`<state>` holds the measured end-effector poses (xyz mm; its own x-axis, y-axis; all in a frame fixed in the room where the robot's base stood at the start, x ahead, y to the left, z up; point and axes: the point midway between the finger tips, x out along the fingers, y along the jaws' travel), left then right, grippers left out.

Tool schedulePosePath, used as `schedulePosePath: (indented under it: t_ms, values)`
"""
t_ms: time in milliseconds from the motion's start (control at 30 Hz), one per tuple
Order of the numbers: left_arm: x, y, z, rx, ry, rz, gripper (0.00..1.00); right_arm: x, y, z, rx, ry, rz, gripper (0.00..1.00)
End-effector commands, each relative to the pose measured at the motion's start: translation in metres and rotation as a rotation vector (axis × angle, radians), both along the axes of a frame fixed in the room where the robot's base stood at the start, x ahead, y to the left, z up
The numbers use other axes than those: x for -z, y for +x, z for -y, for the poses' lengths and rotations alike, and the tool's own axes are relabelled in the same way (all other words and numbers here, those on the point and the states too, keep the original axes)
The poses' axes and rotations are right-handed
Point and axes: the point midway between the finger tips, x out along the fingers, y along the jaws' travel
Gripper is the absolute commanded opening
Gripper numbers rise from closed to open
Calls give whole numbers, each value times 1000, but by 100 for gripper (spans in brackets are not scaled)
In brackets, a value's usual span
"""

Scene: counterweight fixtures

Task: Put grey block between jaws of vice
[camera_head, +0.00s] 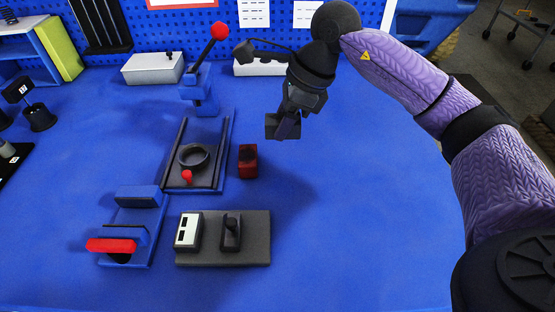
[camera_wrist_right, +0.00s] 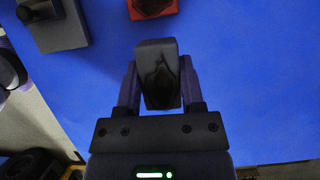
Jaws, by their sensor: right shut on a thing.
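My right gripper (camera_head: 287,124) hangs above the middle of the blue table, pointing down. In the right wrist view (camera_wrist_right: 157,92) its two fingers are closed on the sides of the grey block (camera_wrist_right: 157,55), a dark block that sticks out past the fingertips. In the head view the block (camera_head: 272,125) shows in part at the gripper's tip. The blue vice (camera_head: 138,196) with a red handle (camera_head: 111,245) stands at the lower left, apart from the gripper. The space between its jaws looks empty. My left gripper is not in view.
A red block (camera_head: 248,168) stands near the held block, beside a blue toggle press (camera_head: 201,95) on a dark railed base. A grey plate (camera_head: 257,226) with a white socket and a black knob lies right of the vice. The table's right side is clear.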

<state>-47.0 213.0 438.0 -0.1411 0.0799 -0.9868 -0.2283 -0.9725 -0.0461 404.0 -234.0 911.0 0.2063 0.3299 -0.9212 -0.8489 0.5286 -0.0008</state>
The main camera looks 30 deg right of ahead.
Motion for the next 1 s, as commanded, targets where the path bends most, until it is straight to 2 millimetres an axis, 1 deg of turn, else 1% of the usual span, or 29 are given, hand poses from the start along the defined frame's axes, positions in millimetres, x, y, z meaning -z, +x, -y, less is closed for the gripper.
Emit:
schedulePosePath:
  t_ms: [33,100,233,400,600,733,767,800,900,1000]
  values:
    - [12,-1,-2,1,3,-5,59,21,0,0,0,0,-8,0]
    - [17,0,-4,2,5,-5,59,35,0,0,-1,1,-6,0]
    - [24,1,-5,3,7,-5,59,51,0,0,-3,1,-3,0]
    - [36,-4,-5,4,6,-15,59,81,0,-1,-4,1,-5,0]
    - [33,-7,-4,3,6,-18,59,78,0,-1,-6,1,0,0]
    - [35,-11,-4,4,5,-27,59,82,0,-1,-6,2,-1,0]
    - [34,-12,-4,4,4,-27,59,81,0,-1,-6,2,-1,56]
    - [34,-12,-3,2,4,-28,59,81,0,-1,-6,1,0,64]
    - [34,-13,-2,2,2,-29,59,81,0,-1,-6,2,-1,85]
    - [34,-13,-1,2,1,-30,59,81,0,-1,-6,2,-1,85]
